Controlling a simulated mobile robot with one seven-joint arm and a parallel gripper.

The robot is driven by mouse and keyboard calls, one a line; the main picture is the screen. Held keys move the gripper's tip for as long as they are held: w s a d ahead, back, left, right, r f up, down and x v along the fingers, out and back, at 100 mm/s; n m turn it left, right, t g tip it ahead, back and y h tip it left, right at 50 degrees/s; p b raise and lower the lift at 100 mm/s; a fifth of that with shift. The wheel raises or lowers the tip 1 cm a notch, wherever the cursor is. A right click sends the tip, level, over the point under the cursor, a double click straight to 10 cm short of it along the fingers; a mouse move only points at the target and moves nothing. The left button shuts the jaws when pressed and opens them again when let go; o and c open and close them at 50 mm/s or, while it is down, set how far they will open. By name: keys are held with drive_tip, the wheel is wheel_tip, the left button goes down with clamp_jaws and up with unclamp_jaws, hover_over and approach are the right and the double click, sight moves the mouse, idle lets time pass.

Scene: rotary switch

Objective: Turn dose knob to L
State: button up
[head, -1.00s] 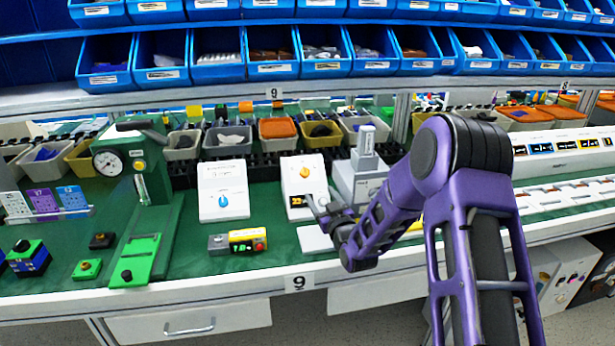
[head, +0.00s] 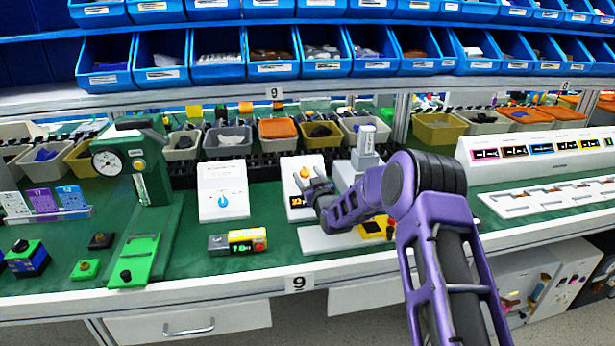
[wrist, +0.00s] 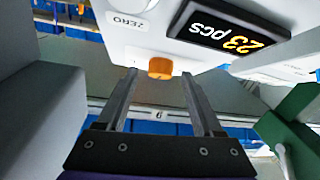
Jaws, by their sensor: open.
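A white box with an orange knob (head: 305,172) and a lit display (head: 298,201) stands left of my gripper (head: 316,184) in the head view. In the wrist view the orange knob (wrist: 160,68) sits between the tips of my open fingers (wrist: 159,76); contact cannot be told. The display (wrist: 227,29) reads "23 pcs", and "ZERO" is printed near the knob. Another white box to the left carries a blue knob (head: 222,200). The lettering around both knobs is too small to read, so I cannot tell which is marked dose, nor see an L.
A grey device (head: 366,150) on a white base stands behind and right of my gripper. A yellow-and-grey box with a red button (head: 238,241) lies in front. A green press with a gauge (head: 140,190) stands left. Bins (head: 277,130) line the back.

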clamp_jaws()
drive_tip(key=shift+a+m+h, duration=0.1)
drive_tip(key=shift+m+h, duration=0.2)
drive_tip(key=m+h, duration=0.2)
drive_tip(key=shift+s+a+m+t, duration=0.1)
drive_tip(key=shift+a+m+t, duration=0.1)
drive_tip(key=shift+m+t, duration=0.15)
drive_tip(key=m+h, duration=0.4)
drive_tip(key=m, duration=0.1)
drive_tip(key=shift+a+t, duration=0.25)
drive_tip(key=shift+a, duration=0.05)
drive_tip(key=m+h, duration=0.3)
drive_tip(key=shift+a+r+m+g, duration=0.1)
drive_tip(key=shift+a+m+g, duration=0.15)
drive_tip(key=shift+g, duration=0.15)
drive_tip(key=shift+m+g+h+p, duration=0.75)
drive_tip(key=shift+m+g+h, duration=0.25)
drive_tip(key=shift+m+h, duration=0.8)
drive_tip(key=shift+m, duration=0.5)
